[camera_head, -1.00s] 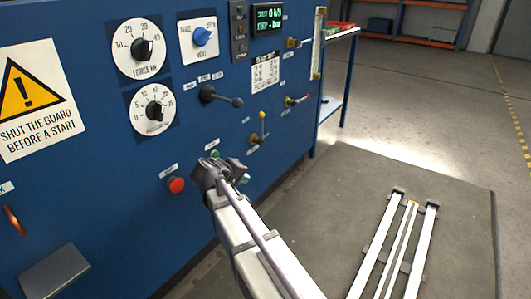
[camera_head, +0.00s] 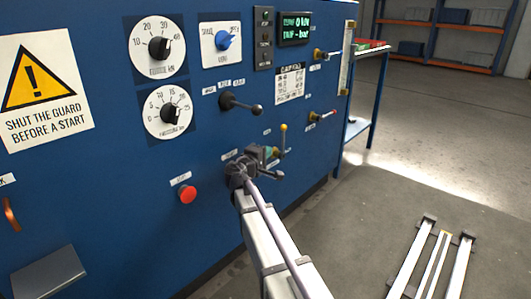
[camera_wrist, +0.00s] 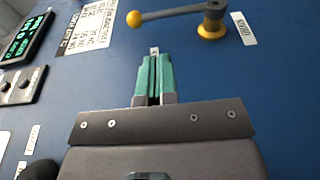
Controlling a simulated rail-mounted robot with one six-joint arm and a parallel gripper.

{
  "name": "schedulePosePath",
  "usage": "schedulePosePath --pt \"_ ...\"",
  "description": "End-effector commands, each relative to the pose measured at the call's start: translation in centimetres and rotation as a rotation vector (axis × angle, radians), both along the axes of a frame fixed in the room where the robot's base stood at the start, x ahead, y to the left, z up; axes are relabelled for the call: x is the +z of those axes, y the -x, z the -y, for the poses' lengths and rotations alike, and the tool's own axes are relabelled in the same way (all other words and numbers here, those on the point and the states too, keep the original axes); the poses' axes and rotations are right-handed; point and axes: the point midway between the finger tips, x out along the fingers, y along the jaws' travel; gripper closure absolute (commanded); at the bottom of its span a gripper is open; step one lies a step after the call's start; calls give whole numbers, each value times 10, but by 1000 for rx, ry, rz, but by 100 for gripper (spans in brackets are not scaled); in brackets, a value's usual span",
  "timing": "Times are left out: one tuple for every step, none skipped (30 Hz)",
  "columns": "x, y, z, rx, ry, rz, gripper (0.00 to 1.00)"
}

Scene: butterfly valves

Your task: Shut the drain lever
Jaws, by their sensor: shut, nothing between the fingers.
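A lever with a grey arm, a yellow knob and a yellow hub (camera_wrist: 211,31) is at the top of the wrist view, with a small label beside its hub. I take it to be the drain lever, but the lettering is too blurred to be sure. In the head view the yellow-knobbed lever (camera_head: 283,130) points up from the blue panel, its lower part partly hidden by my gripper (camera_head: 272,152). My gripper (camera_wrist: 154,58) has its teal fingers shut and empty. In the wrist view the fingertips are just below the lever arm, apparently apart from it.
A digital display (camera_wrist: 27,34) shows at the left of the wrist view. The floor to the right has white rails (camera_head: 435,262).

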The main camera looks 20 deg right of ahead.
Motion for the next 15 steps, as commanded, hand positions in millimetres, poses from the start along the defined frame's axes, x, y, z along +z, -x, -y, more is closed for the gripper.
schedulePosePath --pt "0 -9 10 -2 0 0 100" --pt "0 -14 15 -2 0 0 100" --pt "0 -19 22 -3 0 0 100" --pt "0 -23 28 -2 0 0 100" --pt "0 -27 33 -1 0 0 100" --pt "0 -33 40 -2 0 0 100" --pt "0 -37 45 -3 0 0 100" --pt "0 -40 50 -2 0 0 100" --pt "0 -45 56 -1 0 0 100" --pt "0 -48 61 -1 0 0 100" --pt "0 -51 65 -2 0 0 100" --pt "0 -55 70 -2 0 0 100" --pt "0 -57 73 -1 0 0 100" --pt "0 -59 75 0 0 0 100" --pt "0 -61 78 0 0 0 100"
